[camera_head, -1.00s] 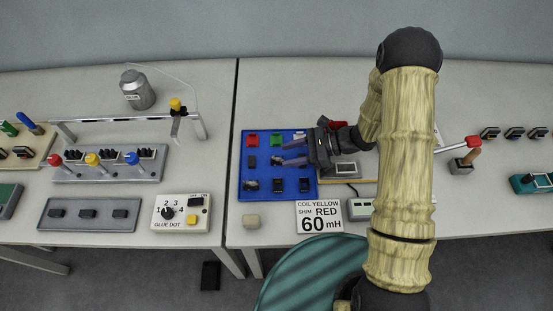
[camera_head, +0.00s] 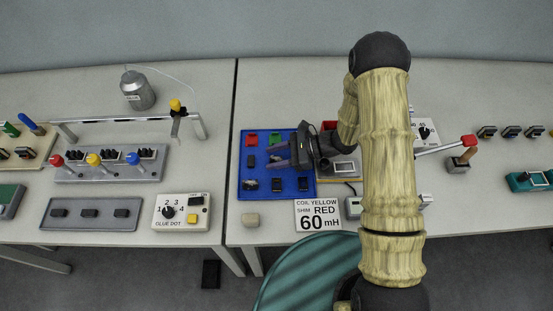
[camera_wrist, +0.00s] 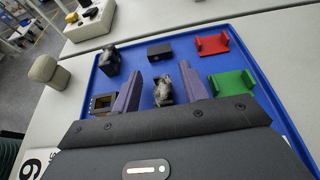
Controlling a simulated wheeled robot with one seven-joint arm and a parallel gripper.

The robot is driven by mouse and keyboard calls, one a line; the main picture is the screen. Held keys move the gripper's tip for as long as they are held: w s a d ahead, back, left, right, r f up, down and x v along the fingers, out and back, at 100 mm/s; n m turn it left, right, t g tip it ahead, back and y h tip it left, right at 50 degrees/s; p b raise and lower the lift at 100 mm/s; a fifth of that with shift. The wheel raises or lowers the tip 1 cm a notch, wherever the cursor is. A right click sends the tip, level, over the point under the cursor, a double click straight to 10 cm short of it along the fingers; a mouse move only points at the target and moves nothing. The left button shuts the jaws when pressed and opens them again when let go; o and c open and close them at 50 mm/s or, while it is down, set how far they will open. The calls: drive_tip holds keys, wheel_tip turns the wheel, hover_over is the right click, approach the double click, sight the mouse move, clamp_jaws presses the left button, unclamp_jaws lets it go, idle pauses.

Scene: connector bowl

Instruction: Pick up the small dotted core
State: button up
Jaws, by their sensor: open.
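My gripper (camera_head: 269,158) is open over the blue tray (camera_head: 245,196), its purple fingers pointing left in the head view. In the wrist view my gripper (camera_wrist: 160,72) has a grey speckled core (camera_wrist: 162,92) showing between its two fingers. I cannot tell its height above that core, and nothing is held. A second, darker speckled piece (camera_wrist: 110,60) lies in the tray beyond the left finger. The head view shows a speckled piece (camera_head: 250,185) at the tray's front left. I cannot tell for sure which is smaller.
The tray also holds a black block (camera_wrist: 160,50), a red bracket (camera_wrist: 212,44), a green bracket (camera_wrist: 230,82) and a dark framed part (camera_wrist: 102,104). A beige knob (camera_head: 250,220) and a label card (camera_head: 318,216) lie in front of the tray. Table is clear behind the tray.

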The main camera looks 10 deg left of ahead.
sight(275, 158)
drive_tip(key=shift+s+f, duration=0.15)
drive_tip(key=shift+f, duration=0.15)
clamp_jaws()
drive_tip(key=shift+r, duration=0.6)
wheel_tip(275, 158, up, 9)
drive_tip(key=b, duration=0.1)
idle(0.4)
